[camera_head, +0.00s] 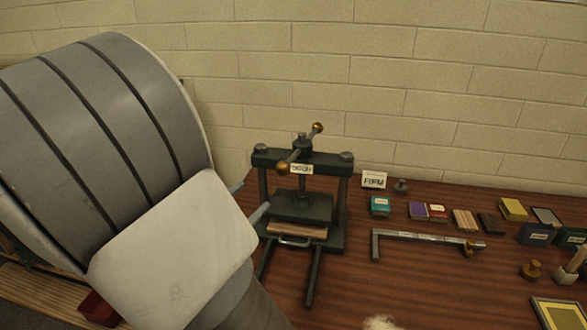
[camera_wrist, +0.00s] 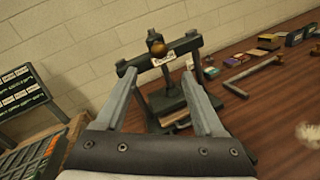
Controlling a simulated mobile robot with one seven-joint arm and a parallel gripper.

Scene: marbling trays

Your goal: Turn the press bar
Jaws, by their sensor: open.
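The press (camera_head: 303,207) is a dark green frame with two posts, a top beam, a central screw and a platen. Its press bar (camera_head: 310,137) crosses the screw top at a slant, with a brass ball at each end. One ball points toward the front left, the other toward the back right. In the wrist view, the press bar (camera_wrist: 158,48) is seen nearly end-on above the labelled beam. My gripper (camera_wrist: 158,76) is open and empty, its fingers spread in front of the press. In the head view, my gripper (camera_head: 249,200) is left of the press, mostly hidden by my arm.
A small sign (camera_head: 374,179) stands right of the press. A long metal bar tool (camera_head: 425,238) and several small blocks lie farther right on the brown table (camera_head: 400,290). A brick wall (camera_head: 420,90) stands behind. A dark rack (camera_wrist: 22,90) is at far left.

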